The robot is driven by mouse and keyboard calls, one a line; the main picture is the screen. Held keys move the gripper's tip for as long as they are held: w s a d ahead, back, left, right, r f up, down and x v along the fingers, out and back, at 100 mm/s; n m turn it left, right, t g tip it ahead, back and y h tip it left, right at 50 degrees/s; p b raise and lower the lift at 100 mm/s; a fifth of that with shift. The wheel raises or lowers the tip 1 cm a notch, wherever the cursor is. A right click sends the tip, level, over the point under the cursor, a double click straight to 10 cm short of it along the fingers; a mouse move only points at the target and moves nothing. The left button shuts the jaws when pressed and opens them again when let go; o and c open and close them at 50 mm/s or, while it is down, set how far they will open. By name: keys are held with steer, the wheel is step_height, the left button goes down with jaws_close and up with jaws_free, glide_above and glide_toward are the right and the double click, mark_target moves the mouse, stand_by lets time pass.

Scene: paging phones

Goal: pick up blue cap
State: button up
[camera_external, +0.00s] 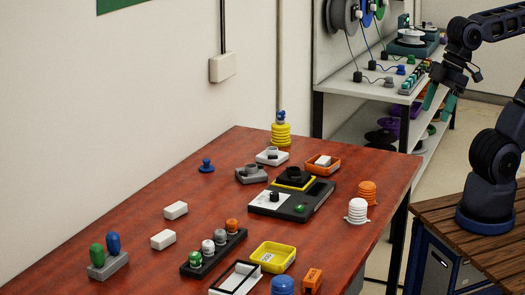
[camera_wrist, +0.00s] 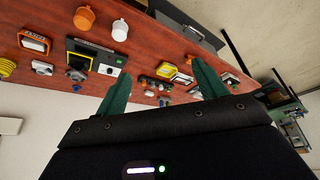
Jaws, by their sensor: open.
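Several blue pieces show, and I cannot tell for certain which is the blue cap. A small blue knobbed piece (camera_external: 206,166) lies alone on the red table toward the wall. A blue ribbed round piece (camera_external: 283,285) is cut off by the bottom edge of the external view. A small blue piece (camera_external: 281,115) tops the yellow ribbed stack (camera_external: 281,134). My gripper (camera_external: 439,100) has green fingers, open and empty, high at the right and well away from the table objects. Its spread fingers also show in the wrist view (camera_wrist: 160,70).
The red table (camera_external: 130,212) holds a black device (camera_external: 292,212), a yellow tray (camera_external: 273,256), an orange tray (camera_external: 323,163), and orange (camera_external: 367,192) and white (camera_external: 357,211) ribbed pieces. A grey holder (camera_external: 108,265) bears green and blue pegs. A spool shelf stands behind. The table's left-middle is fairly clear.

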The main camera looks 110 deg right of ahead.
steer(key=w+d+r+n+g+h, duration=0.1)
steer(key=w+d+n, duration=0.3)
steer(key=w+d, duration=1)
steer(key=w+d+r+n+g+h, duration=0.15)
steer(key=w+d+n, duration=0.25)
steer(key=w+d, duration=1.1)
steer(key=n+g+h, duration=0.2)
steer(key=n+g, duration=0.1)
steer(key=n, duration=0.5)
glide_above(206, 160)
steer(key=a, duration=0.3)
step_height(206, 160, down, 27)
steer(key=shift+w+a+x, duration=0.1)
steer(key=shift+w+x, duration=0.05)
steer(key=shift+x, duration=2.35)
steer(key=shift+w+a+x, duration=0.1)
steer(key=shift+w+x, duration=0.05)
steer(key=shift+x, duration=2.4)
steer(key=shift+f, duration=0.1)
steer(key=c, duration=1.1)
steer(key=shift+o, duration=0.2)
